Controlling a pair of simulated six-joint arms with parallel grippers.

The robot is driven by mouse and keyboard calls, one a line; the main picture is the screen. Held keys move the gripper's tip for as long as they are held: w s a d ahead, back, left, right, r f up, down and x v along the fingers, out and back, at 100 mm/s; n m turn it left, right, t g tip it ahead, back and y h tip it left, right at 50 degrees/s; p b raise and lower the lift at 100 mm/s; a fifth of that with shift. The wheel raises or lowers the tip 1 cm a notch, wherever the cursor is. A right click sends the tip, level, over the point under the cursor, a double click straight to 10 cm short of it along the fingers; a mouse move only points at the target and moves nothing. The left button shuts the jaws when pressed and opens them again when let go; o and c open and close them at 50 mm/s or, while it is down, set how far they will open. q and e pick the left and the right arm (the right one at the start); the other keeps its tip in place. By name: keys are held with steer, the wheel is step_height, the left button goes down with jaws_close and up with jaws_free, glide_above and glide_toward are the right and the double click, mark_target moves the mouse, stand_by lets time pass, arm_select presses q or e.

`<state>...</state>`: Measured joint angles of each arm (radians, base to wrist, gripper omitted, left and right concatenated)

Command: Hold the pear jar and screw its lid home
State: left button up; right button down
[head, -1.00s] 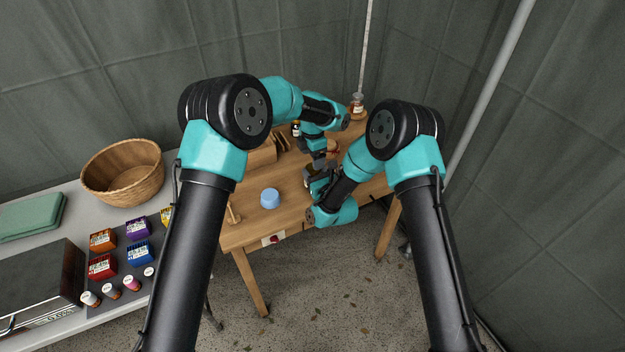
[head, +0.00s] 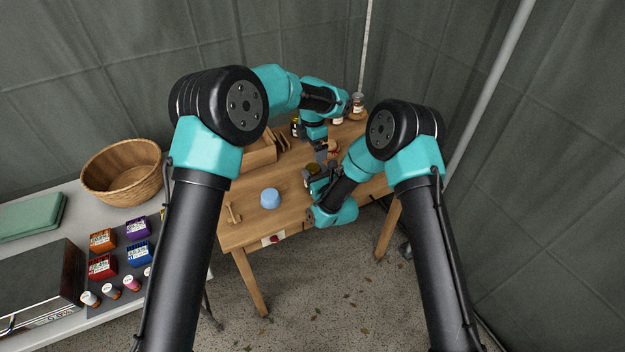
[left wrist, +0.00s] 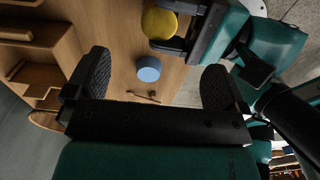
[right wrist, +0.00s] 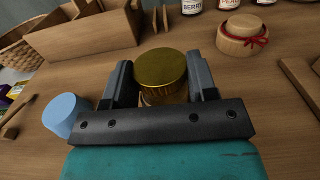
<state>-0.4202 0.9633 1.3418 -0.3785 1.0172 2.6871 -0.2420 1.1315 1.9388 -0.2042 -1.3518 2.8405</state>
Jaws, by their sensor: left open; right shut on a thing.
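A jar with a ribbed gold lid (right wrist: 161,68) stands between the fingers of my right gripper (right wrist: 162,88), which is shut on the jar body below the lid. The lid (head: 313,168) also shows in the head view and at the top of the left wrist view (left wrist: 159,22). The lid sits on the jar and looks level; I cannot tell how tight it is. The jar's label is hidden. My left gripper (left wrist: 155,90) is open and empty, apart from the lid, up and back from it in the head view (head: 321,150).
A blue round object (head: 270,198) stands on the wooden table left of the jar. Behind are a wooden crate (right wrist: 85,38), labelled jars (right wrist: 232,4) and a wooden pot with a red ribbon (right wrist: 242,34). A small wooden tool (head: 233,212) lies near the left edge.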

arm_select(q)
step_height(320, 180, up, 8)
arm_select(e)
steer(key=shift+s+f, duration=0.2)
steer(key=shift+f, duration=0.3)
steer(key=c, duration=0.7)
jaws_free()
arm_select(q)
steer(key=shift+f, duration=0.1)
arm_select(e)
steer(key=o, duration=0.4)
steer(key=shift+w+r, duration=0.15)
steer(key=shift+r, duration=0.1)
steer(key=shift+c, duration=0.2)
steer(key=v, duration=1.7)
steer(key=shift+s, duration=0.25)
